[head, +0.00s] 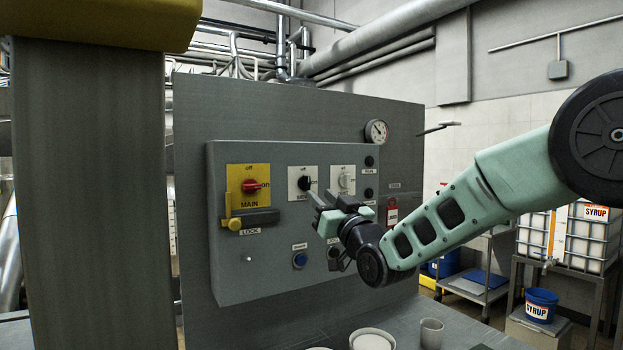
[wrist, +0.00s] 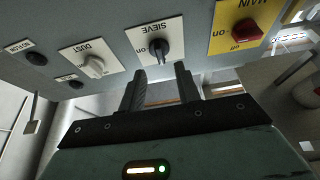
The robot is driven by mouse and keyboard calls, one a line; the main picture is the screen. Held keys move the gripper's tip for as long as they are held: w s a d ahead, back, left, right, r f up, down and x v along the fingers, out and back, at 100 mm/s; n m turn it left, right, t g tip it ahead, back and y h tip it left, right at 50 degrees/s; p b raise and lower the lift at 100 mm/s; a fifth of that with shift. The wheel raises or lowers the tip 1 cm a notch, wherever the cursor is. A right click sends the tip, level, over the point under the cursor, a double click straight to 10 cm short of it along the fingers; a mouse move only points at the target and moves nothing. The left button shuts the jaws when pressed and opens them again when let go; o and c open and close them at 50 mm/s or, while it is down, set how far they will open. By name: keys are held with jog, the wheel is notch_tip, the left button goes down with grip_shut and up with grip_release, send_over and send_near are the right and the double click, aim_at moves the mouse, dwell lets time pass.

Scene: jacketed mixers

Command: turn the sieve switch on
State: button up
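The sieve switch is a black rotary knob (head: 304,183) on a white plate in the head view, between the main switch and the dust switch. Its label is partly covered by my gripper there. In the wrist view the black sieve knob (wrist: 158,50) sits below the word SIEVE, its handle pointing away from that word, apparently towards off. My gripper (head: 320,196) is in front of the panel, close to the knob. In the wrist view my gripper (wrist: 162,78) is open, its fingers apart and empty, with the knob just beyond the fingertips. I see no clear contact.
The red main switch (head: 251,186) is left of the sieve switch, with a yellow-black lock lever (head: 250,219) below it. The pale dust switch (head: 344,180) is close on the right. A blue button (head: 299,260) sits lower. Cups (head: 431,333) stand below the panel.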

aim_at(309, 185)
jog(key=p+x, duration=0.1)
jog(key=x, duration=0.4)
jog(key=shift+w+a+r+p, duration=0.1)
jog(key=shift+w+a+p, duration=0.15)
jog(key=shift+p, duration=0.15)
grip_shut()
